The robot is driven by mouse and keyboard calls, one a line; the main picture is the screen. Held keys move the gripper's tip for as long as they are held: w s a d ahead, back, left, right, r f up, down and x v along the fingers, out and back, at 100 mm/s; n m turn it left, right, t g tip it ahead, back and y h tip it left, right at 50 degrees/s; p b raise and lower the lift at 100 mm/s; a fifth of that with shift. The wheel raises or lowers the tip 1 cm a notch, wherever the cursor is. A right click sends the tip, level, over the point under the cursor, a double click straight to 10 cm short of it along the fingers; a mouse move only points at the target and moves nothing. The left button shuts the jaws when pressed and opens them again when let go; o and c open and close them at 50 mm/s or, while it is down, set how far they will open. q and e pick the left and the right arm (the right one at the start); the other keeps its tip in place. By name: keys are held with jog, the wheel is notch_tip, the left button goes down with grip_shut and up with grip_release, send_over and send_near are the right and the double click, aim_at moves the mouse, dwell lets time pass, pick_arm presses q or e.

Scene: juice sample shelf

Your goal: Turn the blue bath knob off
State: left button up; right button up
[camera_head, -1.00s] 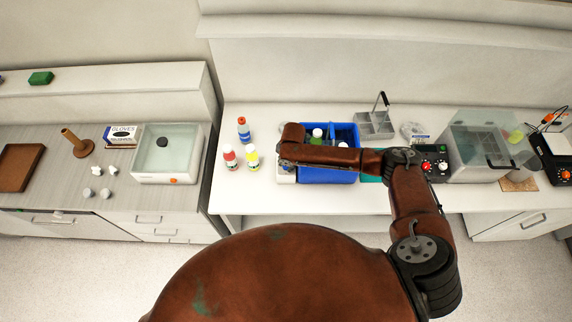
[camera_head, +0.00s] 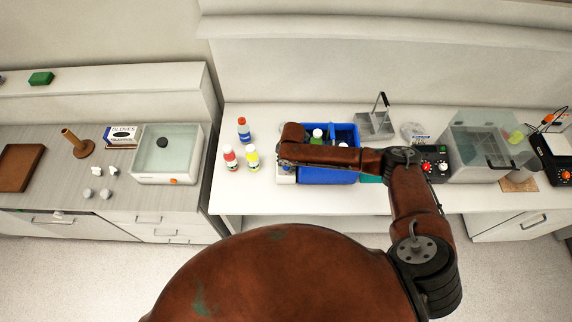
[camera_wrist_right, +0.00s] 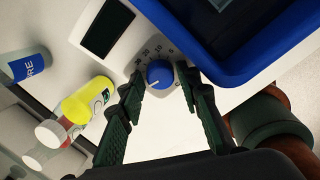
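The blue knob (camera_wrist_right: 159,74) sits on a white panel with a numbered dial around it, in the right wrist view. A white pointer mark shows on the knob. My right gripper (camera_wrist_right: 160,84) is open, with one dark green finger on each side of the knob. I cannot tell whether the fingers touch it. In the head view my right arm covers the knob, and only part of the white device (camera_head: 286,174) shows beside the blue crate (camera_head: 328,176). My left gripper is not in view.
Bottles with red (camera_head: 230,158), yellow (camera_head: 253,158) and blue (camera_head: 244,130) labels stand left of the device. The blue crate's wall (camera_wrist_right: 245,55) rises close to the knob on the right. A grey bath (camera_head: 475,160) with red and black controls stands farther right.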

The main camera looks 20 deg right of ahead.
notch_tip(320, 180, up, 12)
jog(key=s, duration=0.1)
jog(key=shift+s+d, duration=0.3)
jog(key=shift+s, duration=0.1)
jog(key=shift+f, duration=0.1)
